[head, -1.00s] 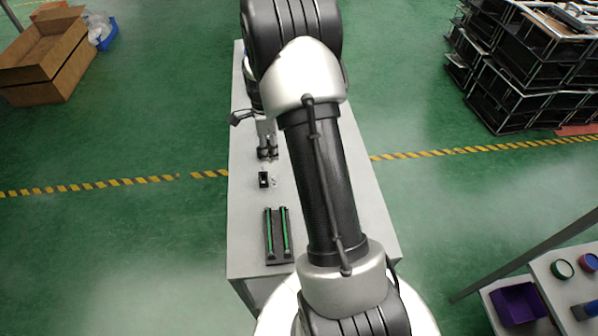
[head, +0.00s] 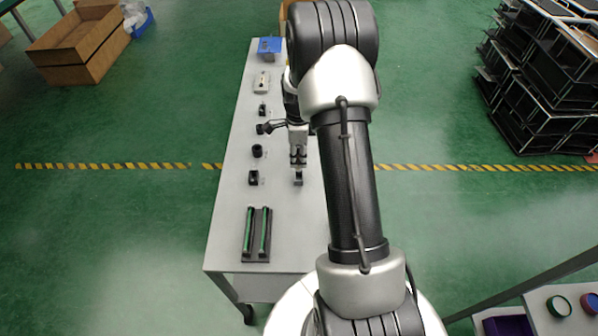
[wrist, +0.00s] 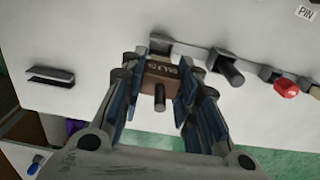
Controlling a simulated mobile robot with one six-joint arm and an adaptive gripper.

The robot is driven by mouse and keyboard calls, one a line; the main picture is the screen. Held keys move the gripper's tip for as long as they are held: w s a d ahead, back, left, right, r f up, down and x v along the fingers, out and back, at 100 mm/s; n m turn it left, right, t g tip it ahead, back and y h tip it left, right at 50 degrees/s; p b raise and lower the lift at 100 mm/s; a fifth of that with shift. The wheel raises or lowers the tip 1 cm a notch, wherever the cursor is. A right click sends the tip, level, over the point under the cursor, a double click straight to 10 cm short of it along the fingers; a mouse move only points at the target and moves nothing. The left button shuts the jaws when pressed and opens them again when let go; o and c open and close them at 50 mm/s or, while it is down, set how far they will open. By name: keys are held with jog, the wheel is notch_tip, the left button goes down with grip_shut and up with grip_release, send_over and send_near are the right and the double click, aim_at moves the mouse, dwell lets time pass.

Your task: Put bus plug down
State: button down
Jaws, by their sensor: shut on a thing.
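The bus plug is a brown block (wrist: 161,76) with "BUS" lettering and a dark round peg. In the wrist view it sits between the two fingers of my gripper (wrist: 158,88), which is shut on it. In the head view my gripper (head: 298,163) points down over the right part of the grey table, with the small dark end of the plug (head: 299,181) at its fingertips. I cannot tell whether the plug touches the table top.
The table (head: 231,190) carries a green-railed fixture (head: 257,234) at the near end. A dark block (head: 253,178), a dark cylinder (head: 257,151) and a blue box (head: 269,46) stand along it. A red knob (wrist: 287,88) shows in the wrist view. Bare table lies nearer than the gripper.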

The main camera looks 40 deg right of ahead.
aim_at(298, 169)
jog(key=shift+f+b, duration=0.6)
jog(key=shift+f, duration=2.85)
jog(key=shift+f, duration=0.15)
jog(key=c, duration=1.2)
grip_release()
